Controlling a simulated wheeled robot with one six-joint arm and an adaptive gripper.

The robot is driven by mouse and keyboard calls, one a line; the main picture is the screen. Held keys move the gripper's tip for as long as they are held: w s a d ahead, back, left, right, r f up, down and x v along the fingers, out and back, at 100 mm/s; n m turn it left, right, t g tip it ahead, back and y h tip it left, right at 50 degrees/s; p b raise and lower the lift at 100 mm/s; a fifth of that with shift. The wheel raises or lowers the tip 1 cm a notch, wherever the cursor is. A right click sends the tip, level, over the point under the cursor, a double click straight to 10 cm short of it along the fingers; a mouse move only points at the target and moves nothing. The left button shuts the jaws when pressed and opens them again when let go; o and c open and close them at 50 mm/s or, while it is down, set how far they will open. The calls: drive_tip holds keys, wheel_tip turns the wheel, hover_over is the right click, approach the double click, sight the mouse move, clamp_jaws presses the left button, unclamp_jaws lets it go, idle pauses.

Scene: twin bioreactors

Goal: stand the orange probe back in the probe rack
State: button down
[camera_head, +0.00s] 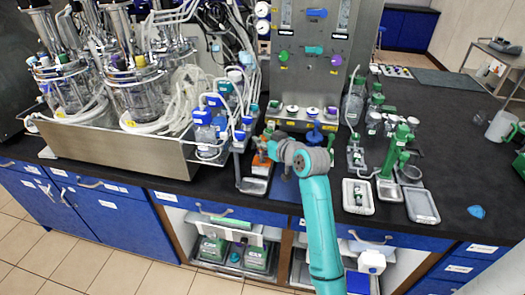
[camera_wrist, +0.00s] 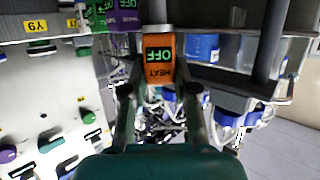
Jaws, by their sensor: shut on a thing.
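The orange probe (camera_wrist: 159,62) shows in the wrist view as an orange block with a green display. A grey cylinder continues from it toward the top of the picture. My gripper (camera_wrist: 161,88) has its two fingers shut on the sides of the orange block. In the head view, orange (camera_head: 262,158) shows just left of my gripper (camera_head: 270,150), over the counter's front part, below the grey panel. My arm and gripper hide part of it there. I cannot make out the probe rack for certain; purple (camera_wrist: 126,18) and green (camera_wrist: 97,17) blocks with similar displays show beside the orange one.
Twin glass bioreactors (camera_head: 130,85) stand in a metal tray (camera_head: 110,150) at left. Blue-capped bottles (camera_head: 210,125) are close left of my gripper. A grey panel (camera_head: 311,75) rises behind it. A green stand (camera_head: 392,155) and pale trays (camera_head: 357,196) are at right.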

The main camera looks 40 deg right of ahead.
sight(263, 151)
drive_tip(key=shift+f, duration=1.95)
drive_tip(key=shift+f, duration=0.35)
drive_tip(key=c, duration=0.9)
unclamp_jaws()
drive_tip(key=shift+r, duration=0.25)
drive_tip(key=v, duration=1.2)
